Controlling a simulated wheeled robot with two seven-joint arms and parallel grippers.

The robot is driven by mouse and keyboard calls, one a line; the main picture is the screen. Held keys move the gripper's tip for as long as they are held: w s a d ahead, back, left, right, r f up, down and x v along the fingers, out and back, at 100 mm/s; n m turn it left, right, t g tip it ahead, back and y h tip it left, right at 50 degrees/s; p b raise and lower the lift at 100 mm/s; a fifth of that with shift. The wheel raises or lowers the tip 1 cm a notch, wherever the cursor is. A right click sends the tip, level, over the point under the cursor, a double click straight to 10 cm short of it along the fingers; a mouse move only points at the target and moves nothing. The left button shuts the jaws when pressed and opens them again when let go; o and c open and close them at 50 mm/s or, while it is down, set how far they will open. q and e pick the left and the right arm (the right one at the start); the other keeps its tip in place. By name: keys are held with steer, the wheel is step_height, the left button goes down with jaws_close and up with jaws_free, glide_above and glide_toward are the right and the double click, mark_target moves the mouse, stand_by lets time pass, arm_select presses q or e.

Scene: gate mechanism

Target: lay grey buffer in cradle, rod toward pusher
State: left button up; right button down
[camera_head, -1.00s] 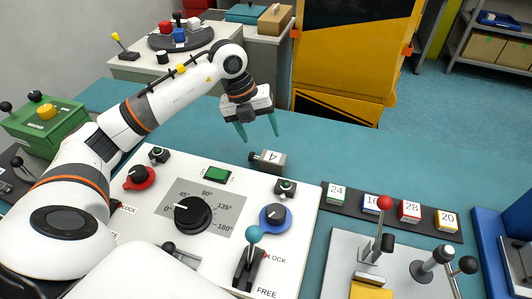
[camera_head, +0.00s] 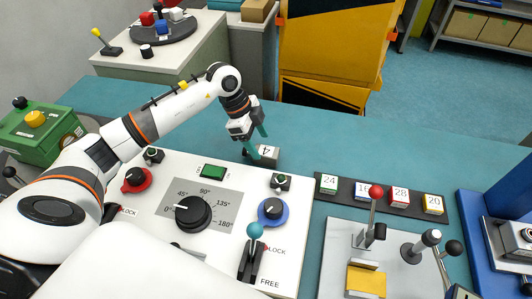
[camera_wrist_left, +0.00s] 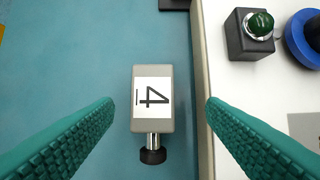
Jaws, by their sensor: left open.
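The grey buffer (camera_head: 267,161) is a small block with a white label reading 4, lying on the teal table just behind the white panel. In the left wrist view the buffer (camera_wrist_left: 139,112) shows a short metal rod with a black end (camera_wrist_left: 152,156) pointing down the picture. My left gripper (camera_head: 256,143) is open above and around it; its teal fingers (camera_wrist_left: 162,104) stand on either side, apart from the block. The cradle and pusher cannot be named surely; a light grey plate (camera_head: 337,262) at right bears a yellow block and levers. My right gripper is not in view.
The white panel (camera_head: 232,263) carries a dial (camera_head: 193,214), knobs and a teal-balled lever (camera_head: 254,231). A black strip (camera_head: 345,190) holds several numbered blocks. A red-balled lever (camera_head: 376,191) stands on the grey plate. A blue tray (camera_head: 472,215) is far right. The table behind the buffer is clear.

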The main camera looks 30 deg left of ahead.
mark_target(266, 150)
arm_select(q)
steer(key=x, duration=0.2)
steer(key=p+x, duration=0.1)
steer(key=x, duration=0.2)
steer(key=shift+w+f, duration=0.4)
steer(key=shift+r, duration=0.15)
steer(key=c, duration=1.4)
